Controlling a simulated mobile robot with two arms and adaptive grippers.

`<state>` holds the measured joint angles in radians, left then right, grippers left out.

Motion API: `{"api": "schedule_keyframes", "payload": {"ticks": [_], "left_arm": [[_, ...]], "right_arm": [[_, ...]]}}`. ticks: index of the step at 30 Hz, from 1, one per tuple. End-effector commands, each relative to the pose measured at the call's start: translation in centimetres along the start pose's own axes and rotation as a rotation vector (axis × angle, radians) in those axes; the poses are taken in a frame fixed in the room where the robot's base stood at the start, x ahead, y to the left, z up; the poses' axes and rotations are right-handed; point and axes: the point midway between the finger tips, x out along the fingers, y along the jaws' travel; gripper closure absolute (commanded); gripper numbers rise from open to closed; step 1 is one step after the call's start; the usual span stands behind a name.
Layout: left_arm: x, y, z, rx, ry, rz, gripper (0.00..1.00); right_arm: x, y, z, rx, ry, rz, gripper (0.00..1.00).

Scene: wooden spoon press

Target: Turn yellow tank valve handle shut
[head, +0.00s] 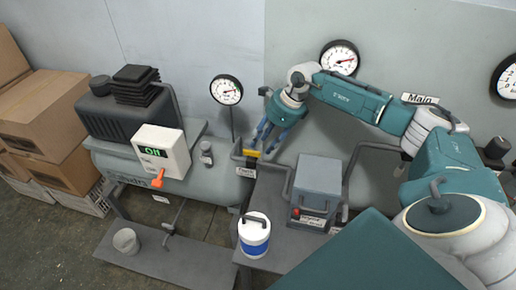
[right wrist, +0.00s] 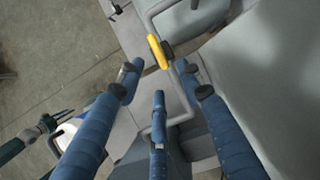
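The yellow valve handle (head: 251,153) sits on the pipework at the right end of the grey tank (head: 222,183). It also shows in the right wrist view (right wrist: 158,52), beyond my fingertips. My right gripper (head: 265,140) is at the handle, coming from above right, its blue fingers spread. In the right wrist view my right gripper (right wrist: 158,75) has two fingers on either side of the handle's line and a third below; none is clearly closed on it. What looks like my left gripper (right wrist: 48,122) shows small at the lower left of that view; its fingers are unclear.
A grey box (head: 318,185) with a carrying handle and a blue-and-white jug (head: 254,235) stand on the bench close by. A white control box (head: 162,150) with an orange lever is left of the valve. Gauges hang on the wall behind.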

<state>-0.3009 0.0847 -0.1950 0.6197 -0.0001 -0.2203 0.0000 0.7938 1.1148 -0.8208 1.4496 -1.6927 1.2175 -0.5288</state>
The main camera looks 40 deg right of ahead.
Motion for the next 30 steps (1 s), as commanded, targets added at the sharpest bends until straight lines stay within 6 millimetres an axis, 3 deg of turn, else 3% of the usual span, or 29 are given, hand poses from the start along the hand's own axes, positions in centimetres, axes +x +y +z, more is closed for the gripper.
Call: {"api": "schedule_keyframes", "payload": {"ticks": [9,21,27,30], "left_arm": [[-1.2,0.3,-0.3,0.003,0.002,0.004,0.6],[-1.3,0.8,-0.4,0.004,0.004,0.009,0.6],[-1.3,0.7,-0.4,0.004,0.004,0.009,0.6],[-1.3,0.7,-0.4,0.004,0.004,0.009,0.6]], "right_arm": [[4.7,0.1,0.2,0.001,-0.003,0.002,0.64],[5.6,0.0,0.1,-0.001,-0.002,0.0,0.64],[5.6,0.0,0.1,0.0,-0.002,0.0,1.0],[5.5,0.0,0.1,0.0,-0.003,0.0,1.0]]}}
